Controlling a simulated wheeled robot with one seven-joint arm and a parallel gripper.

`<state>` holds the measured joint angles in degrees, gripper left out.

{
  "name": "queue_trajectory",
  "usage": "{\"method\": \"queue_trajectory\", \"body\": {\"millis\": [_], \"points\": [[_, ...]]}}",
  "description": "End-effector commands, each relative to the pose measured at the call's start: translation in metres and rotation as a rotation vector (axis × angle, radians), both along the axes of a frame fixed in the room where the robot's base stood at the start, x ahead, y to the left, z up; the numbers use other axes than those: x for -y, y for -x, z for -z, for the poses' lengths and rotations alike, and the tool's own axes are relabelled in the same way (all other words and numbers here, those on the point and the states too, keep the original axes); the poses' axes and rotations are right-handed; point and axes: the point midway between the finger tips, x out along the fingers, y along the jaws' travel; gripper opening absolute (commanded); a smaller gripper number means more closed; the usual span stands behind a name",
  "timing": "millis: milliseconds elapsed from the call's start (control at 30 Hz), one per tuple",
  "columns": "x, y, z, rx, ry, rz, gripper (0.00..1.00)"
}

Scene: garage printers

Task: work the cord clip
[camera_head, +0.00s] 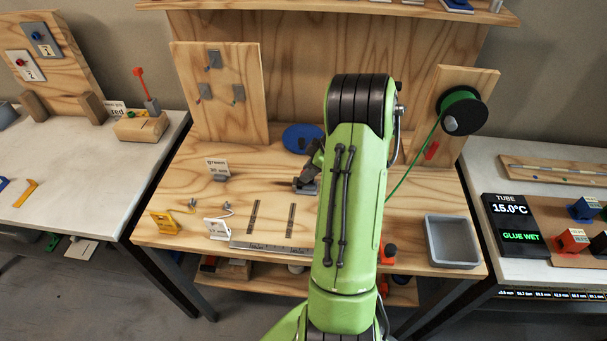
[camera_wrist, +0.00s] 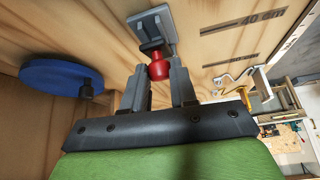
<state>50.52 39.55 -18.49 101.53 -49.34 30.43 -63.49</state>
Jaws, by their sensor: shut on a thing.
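The cord clip, a grey bracket on a square plate (camera_wrist: 165,22), is at the top middle of the wrist view, with a red round knob (camera_wrist: 158,68) at its near end. My gripper (camera_wrist: 157,76) has one dark finger on each side of the knob and is shut on it. In the head view, the clip's grey base (camera_head: 306,188) shows on the wooden bench, just left of my green arm. My arm hides part of the clip there, and the knob is not visible.
A blue disc (camera_head: 303,138) with a dark knob stands behind the clip; it is at left in the wrist view (camera_wrist: 50,76). A green cord runs from a spool (camera_head: 461,112) behind my arm. A grey bin (camera_head: 452,243) is at right, wire stands (camera_head: 217,228) at left.

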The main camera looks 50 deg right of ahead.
Motion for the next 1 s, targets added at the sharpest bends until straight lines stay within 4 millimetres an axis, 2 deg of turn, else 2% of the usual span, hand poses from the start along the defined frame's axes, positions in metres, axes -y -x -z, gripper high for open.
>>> {"method": "queue_trajectory", "body": {"millis": [400, 1000], "points": [[0.0083, 0.0098, 0.011, 0.189, -0.145, 0.001, 0.0], [0.0084, 0.0111, 0.0123, 0.229, -0.179, -0.001, 0.0]]}}
